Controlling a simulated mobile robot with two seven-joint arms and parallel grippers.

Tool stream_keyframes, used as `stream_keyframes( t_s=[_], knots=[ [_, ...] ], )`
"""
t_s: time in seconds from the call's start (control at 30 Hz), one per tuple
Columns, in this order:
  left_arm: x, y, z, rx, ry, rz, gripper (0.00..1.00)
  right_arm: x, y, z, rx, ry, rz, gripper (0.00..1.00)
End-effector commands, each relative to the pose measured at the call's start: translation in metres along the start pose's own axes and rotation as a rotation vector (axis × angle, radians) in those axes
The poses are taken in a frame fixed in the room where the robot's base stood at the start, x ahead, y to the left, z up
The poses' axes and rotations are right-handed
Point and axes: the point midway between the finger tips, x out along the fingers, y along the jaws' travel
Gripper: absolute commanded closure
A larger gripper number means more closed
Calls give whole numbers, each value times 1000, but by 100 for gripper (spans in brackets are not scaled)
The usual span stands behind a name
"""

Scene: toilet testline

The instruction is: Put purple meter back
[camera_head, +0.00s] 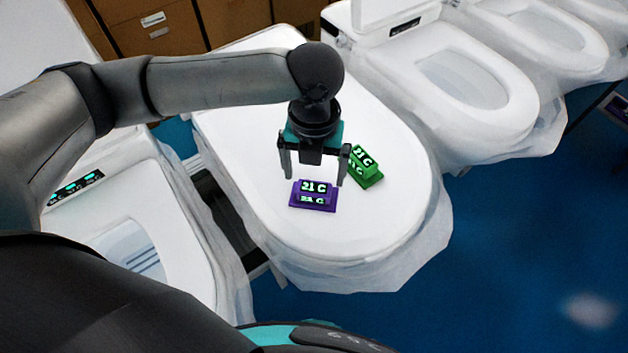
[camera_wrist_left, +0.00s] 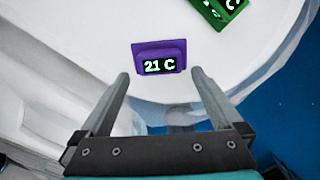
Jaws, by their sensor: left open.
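The purple meter (camera_head: 313,195) sits on the closed white lid of the middle toilet (camera_head: 390,215), with "21 C" on its display. My left gripper (camera_head: 314,180) is open and directly above it, with one finger to each side in the head view. In the left wrist view the purple meter (camera_wrist_left: 159,58) shows just beyond the open fingertips of my left gripper (camera_wrist_left: 159,75), and nothing is between the fingers. Whether the fingers touch the meter cannot be told. My right gripper is not in view.
A green meter (camera_head: 364,166) stands on the same lid, close to the right finger; it also shows in the left wrist view (camera_wrist_left: 222,8). Open toilets stand on the left (camera_head: 130,250) and right (camera_head: 465,85). Brown cartons (camera_head: 165,30) are at the back.

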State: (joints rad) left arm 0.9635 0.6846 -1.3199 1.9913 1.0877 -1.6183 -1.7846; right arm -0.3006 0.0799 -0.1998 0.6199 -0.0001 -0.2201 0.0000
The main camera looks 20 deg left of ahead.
Motion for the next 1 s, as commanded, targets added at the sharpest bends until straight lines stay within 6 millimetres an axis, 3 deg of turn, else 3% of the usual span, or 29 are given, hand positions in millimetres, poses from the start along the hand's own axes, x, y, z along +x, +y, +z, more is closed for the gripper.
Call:
stream_keyframes(
  t_s=[0.2, 0.4, 0.8, 1.0],
  knots=[
    [-43, 0, 1, 0, -3, 0, 0, -2, 0, 0, 0, 0, 0, 50],
    [-61, 0, 0, 1, 0, 0, 0, -3, 0, 0, 0, 0, 0, 50],
    [-62, -1, -1, -6, 1, -4, 0, -2, 0, 0, 0, 0, 0, 50],
    [-47, -27, -11, -135, -3, -91, 0, -1, 0, -2, 0, 4, 1, 50]
  ],
)
